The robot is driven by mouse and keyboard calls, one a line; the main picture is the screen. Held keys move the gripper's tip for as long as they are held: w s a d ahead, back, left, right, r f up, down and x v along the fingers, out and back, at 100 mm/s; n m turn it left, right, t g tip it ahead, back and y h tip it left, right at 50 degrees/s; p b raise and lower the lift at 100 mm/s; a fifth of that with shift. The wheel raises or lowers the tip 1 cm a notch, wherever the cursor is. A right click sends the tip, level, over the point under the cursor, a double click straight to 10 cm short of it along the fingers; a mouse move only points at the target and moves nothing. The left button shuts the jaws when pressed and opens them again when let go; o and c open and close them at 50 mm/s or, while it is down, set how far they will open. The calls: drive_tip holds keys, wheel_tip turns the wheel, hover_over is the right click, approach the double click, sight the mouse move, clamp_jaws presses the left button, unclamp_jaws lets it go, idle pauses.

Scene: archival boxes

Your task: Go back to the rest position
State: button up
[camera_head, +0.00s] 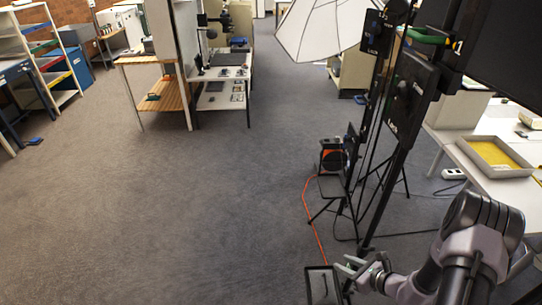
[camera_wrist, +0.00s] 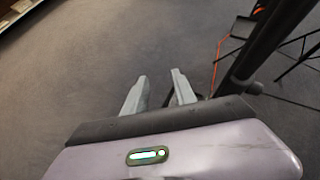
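My gripper (camera_head: 357,270) shows at the lower right of the head view, at the end of my bent arm. In the wrist view my gripper (camera_wrist: 160,82) has its two pale fingers apart, with grey carpet showing between and beyond them. It is open and holds nothing. In the head view it is close to the black stand poles and a dark tray-like object at the bottom edge; I cannot tell whether they touch.
Black light stands (camera_head: 375,165) with a white umbrella (camera_head: 318,28) stand at right, with an orange cable (camera_head: 313,215) on the floor. A table (camera_head: 508,190) bears a tray (camera_head: 468,142). Shelves (camera_head: 50,60) are at far left. The carpet (camera_head: 180,215) is clear in the middle and left.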

drive_tip(key=w+a+r+n+g+y, duration=0.1)
drive_tip(key=a+r+n, duration=0.2)
drive_tip(key=r, duration=0.5)
drive_tip(key=a+r+n+g+y, duration=0.1)
drive_tip(key=a+r+n, duration=0.3)
drive_tip(key=r, duration=0.3)
drive_tip(key=s+a+r+n+g, duration=0.2)
drive_tip(key=s+a+r+n, duration=0.15)
drive_tip(key=r, duration=0.35)
drive_tip(key=s+a+r+n+g, duration=0.1)
drive_tip(key=s+a+r+n, duration=0.25)
drive_tip(key=r, duration=0.25)
drive_tip(key=s+r+n+h, duration=0.3)
drive_tip(key=s+r+n, duration=0.2)
drive_tip(key=s, duration=0.3)
drive_tip(key=s+r+n+t+h, duration=0.1)
drive_tip(key=s+r+n+h, duration=0.2)
drive_tip(key=s, duration=0.6)
wheel_tip(320, 180, up, 3)
drive_tip(key=shift+s+a+r+n+t+b, duration=0.15)
drive_tip(key=shift+n+t+b, duration=0.2)
drive_tip(key=shift+n, duration=0.65)
